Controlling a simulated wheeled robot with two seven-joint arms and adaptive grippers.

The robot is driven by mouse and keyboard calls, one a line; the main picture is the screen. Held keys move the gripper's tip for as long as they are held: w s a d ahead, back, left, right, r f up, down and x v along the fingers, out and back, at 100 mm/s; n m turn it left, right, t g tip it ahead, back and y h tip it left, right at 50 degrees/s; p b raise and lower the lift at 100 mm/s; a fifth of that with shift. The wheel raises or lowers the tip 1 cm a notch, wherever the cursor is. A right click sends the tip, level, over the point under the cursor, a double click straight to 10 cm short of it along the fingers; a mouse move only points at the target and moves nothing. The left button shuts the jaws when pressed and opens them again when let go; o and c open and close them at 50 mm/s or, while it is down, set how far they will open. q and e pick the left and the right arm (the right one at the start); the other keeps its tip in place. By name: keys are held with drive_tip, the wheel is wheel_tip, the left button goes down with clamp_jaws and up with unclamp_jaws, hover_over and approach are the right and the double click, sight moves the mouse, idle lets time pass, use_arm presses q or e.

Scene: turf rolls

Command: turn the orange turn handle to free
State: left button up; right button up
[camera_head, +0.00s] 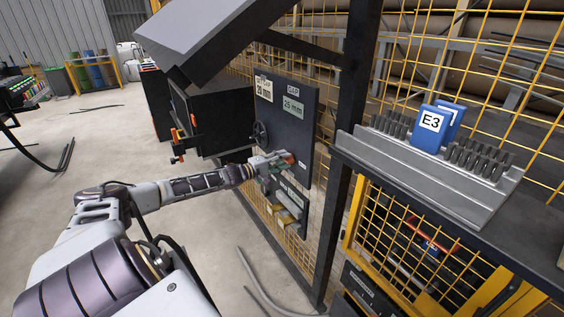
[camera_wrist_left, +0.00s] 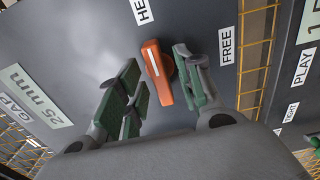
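The orange turn handle (camera_wrist_left: 157,72), a bar with a white line, sits on a dark grey panel in the left wrist view. Its upper end points towards a partly cut-off label beginning "HE" (camera_wrist_left: 141,10). The label "FREE" (camera_wrist_left: 226,46) is to the right. My left gripper (camera_wrist_left: 156,64) is open, with green-padded fingers on either side of the handle. The right finger is close to it; I cannot tell whether it touches. The left finger stands apart. In the head view my left gripper (camera_head: 281,163) is at the panel (camera_head: 300,108) and largely hides the handle. My right gripper is not in view.
A black handwheel (camera_head: 260,134) is just above my left gripper. A "GAP 25 mm" label (camera_head: 293,106) is higher on the panel. A dark post (camera_head: 347,150) and a shelf with a blue E3 block (camera_head: 430,126) stand to the right. Yellow mesh surrounds the panel.

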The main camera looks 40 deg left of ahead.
use_arm(q)
drive_tip(key=shift+c, duration=0.4)
clamp_jaws()
